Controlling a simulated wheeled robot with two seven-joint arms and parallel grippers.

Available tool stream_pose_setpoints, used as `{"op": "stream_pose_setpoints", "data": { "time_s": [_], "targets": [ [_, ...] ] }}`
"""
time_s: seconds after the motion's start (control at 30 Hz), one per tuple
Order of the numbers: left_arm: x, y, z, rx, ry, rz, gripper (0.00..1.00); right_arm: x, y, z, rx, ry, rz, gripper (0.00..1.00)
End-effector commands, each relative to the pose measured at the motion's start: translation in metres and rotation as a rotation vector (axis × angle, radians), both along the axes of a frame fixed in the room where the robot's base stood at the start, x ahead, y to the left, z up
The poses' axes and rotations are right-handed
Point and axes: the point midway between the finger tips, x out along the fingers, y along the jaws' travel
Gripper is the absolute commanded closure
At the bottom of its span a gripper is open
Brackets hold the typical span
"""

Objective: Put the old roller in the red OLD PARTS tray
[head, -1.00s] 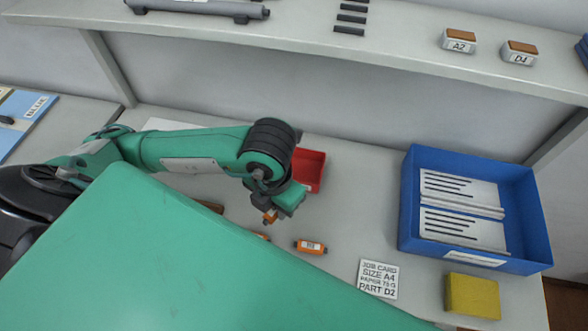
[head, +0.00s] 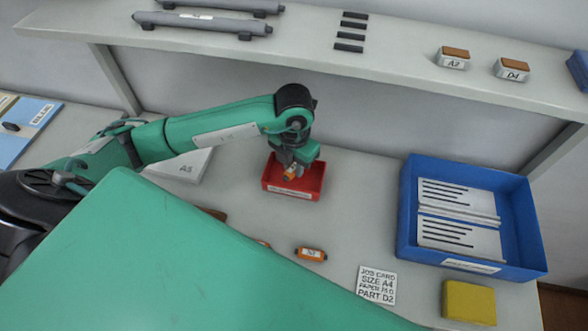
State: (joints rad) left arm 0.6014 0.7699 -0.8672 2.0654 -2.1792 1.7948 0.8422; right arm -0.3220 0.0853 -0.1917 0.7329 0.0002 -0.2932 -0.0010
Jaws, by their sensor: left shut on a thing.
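My left gripper (head: 291,168) is shut on an orange roller (head: 289,174). It holds the roller over or inside the red tray (head: 315,182); I cannot tell whether the roller touches the tray floor. The tray stands on the bench near the back, with a white label on its front wall too small to read. My gripper and wrist hide part of the tray's back. My right gripper is not in view.
Another orange part (head: 311,254) lies on the bench in front of the tray. A job card (head: 377,284), a yellow block (head: 468,302) and a blue tray (head: 522,215) stand to the right. A shelf (head: 290,50) runs above the bench. My green body covers the lower left.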

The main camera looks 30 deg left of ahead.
Motion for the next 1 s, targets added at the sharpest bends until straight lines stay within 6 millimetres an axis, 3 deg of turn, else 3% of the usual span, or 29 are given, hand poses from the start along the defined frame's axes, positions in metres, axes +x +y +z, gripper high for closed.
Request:
{"op": "stream_pose_setpoints", "data": {
  "time_s": [0.27, 0.47, 0.7, 0.73, 0.83, 1.0],
  "targets": [
    [-0.001, 0.000, -0.033, 0.002, 0.005, 0.002, 0.99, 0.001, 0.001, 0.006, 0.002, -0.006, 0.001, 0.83],
    [0.003, 0.001, -0.040, 0.001, 0.000, 0.000, 0.99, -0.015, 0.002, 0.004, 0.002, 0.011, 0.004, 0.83],
    [0.003, 0.001, -0.043, 0.001, 0.000, 0.001, 0.99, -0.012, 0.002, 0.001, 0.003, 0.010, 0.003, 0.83],
    [0.003, 0.001, -0.043, 0.001, 0.000, 0.001, 0.75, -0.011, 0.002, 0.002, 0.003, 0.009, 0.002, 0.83],
    [0.003, 0.001, -0.042, 0.001, 0.000, 0.001, 0.56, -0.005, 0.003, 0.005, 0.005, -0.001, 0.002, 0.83],
    [0.003, 0.001, -0.042, 0.001, 0.000, 0.001, 0.56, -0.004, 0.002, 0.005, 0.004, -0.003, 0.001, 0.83]
  ]
}}
